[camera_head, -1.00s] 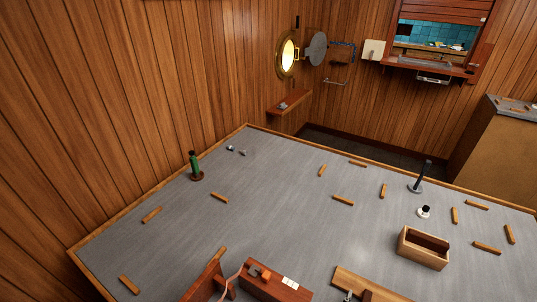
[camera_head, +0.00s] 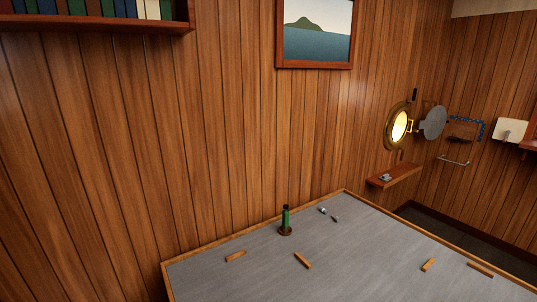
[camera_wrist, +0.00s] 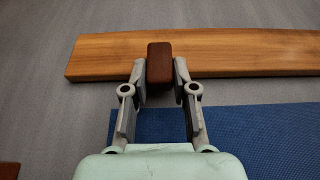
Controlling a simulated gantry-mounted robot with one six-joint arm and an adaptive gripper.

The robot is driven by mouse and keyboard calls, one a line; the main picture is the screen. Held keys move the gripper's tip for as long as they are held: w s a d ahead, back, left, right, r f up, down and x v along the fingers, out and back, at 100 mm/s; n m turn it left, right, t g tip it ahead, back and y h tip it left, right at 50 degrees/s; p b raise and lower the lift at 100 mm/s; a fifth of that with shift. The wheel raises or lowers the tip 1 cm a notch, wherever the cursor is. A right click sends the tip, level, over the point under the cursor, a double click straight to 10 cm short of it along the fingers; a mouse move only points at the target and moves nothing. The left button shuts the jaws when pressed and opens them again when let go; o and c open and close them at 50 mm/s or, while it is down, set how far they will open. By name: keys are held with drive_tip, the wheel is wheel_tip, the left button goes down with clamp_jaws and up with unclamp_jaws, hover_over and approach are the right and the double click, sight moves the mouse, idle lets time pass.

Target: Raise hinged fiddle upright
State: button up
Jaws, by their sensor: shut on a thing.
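In the wrist view a light wooden board (camera_wrist: 105,56), which looks like the hinged fiddle, lies across the upper part of the picture on a grey surface. A dark brown block (camera_wrist: 159,64) stands at the board's near edge, like a grip on it. My gripper (camera_wrist: 160,76) has its two fingers on either side of this block and is shut on it. The hinge does not show, and I cannot tell the board's tilt. Neither the board nor my gripper is in the head view.
A blue mat (camera_wrist: 255,130) lies on the near side of the board. In the head view the grey tabletop (camera_head: 370,260) has a raised wooden rim. A green bottle (camera_head: 286,218) stands on it, with several short wooden strips around. A wall shelf (camera_head: 394,176) is beyond.

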drive_tip(key=shift+r+p, duration=0.35)
drive_tip(key=shift+p, duration=0.55)
drive_tip(key=p, duration=0.3)
drive_tip(key=shift+w+d+r+g+y+p, duration=0.2)
drive_tip(key=shift+r+g+y+p, duration=0.1)
drive_tip(key=shift+r+y+p, duration=0.1)
drive_tip(key=p, duration=0.2)
drive_tip(key=r+y+p, duration=0.1)
drive_tip(key=p, duration=0.2)
drive_tip(key=g+p, duration=0.1)
drive_tip(key=p, duration=0.2)
drive_tip(key=shift+w+d+r+y, duration=0.25)
drive_tip(key=shift+d+r+y, duration=0.15)
drive_tip(key=shift+d, duration=0.1)
drive_tip(key=shift+w+f, duration=0.1)
